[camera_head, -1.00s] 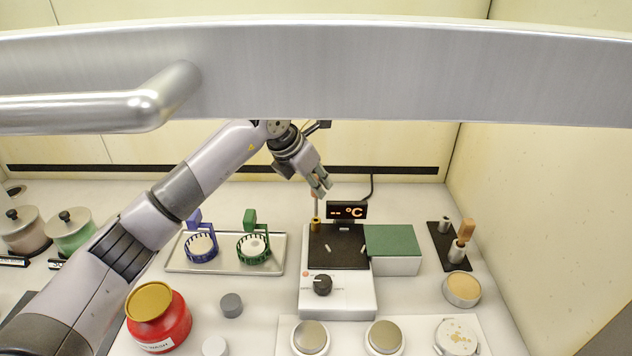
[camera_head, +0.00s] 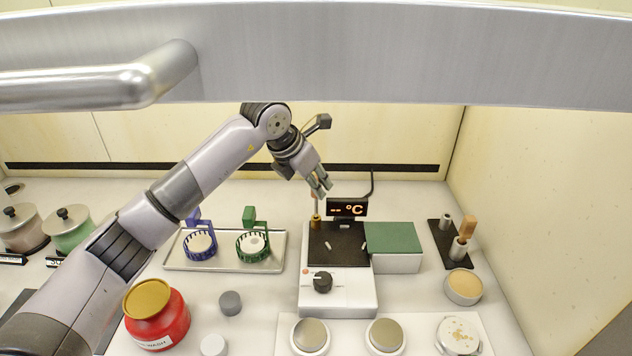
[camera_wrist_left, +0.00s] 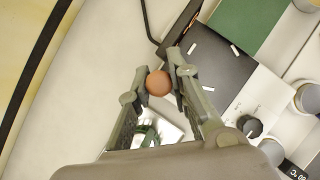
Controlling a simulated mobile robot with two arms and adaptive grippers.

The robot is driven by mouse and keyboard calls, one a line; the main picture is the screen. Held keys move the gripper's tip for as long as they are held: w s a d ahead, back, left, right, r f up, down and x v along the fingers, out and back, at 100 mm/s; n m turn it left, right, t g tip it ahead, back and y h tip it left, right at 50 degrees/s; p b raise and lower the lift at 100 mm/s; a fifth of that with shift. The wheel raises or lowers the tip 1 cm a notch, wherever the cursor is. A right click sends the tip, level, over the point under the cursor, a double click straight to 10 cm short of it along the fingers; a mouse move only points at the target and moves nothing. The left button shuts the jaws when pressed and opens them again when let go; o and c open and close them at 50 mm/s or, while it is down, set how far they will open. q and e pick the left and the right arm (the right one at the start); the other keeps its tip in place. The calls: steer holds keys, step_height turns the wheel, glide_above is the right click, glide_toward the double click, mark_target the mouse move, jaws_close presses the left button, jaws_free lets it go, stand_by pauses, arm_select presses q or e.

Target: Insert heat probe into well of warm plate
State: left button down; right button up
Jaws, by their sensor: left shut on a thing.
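The warm plate (camera_head: 338,300) is a white unit with a black top (camera_head: 345,247), a dark knob and a display (camera_head: 347,209) reading "-- °C". A brass-coloured collar (camera_head: 315,222) stands at the back left corner of the black top. My left gripper (camera_head: 321,188) is above it, shut on the heat probe (camera_head: 316,207), whose thin shaft points down to the collar. In the left wrist view the probe's round brown end (camera_wrist_left: 159,83) sits between the fingertips. I cannot tell whether the tip is inside the collar. My right gripper is not in view.
A green-topped block (camera_head: 393,243) adjoins the plate's right side. A tray (camera_head: 225,267) with blue and green holders lies left. A red jar (camera_head: 160,325) is front left, and a dark stand (camera_head: 446,245) is right. A metal bar (camera_head: 330,60) crosses the top of the view.

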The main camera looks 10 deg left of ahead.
arm_select(q)
steer(key=shift+f+b, duration=1.1)
steer(key=shift+f, duration=0.45)
steer(key=c, duration=1.4)
jaws_free()
steer(key=v, duration=1.2)
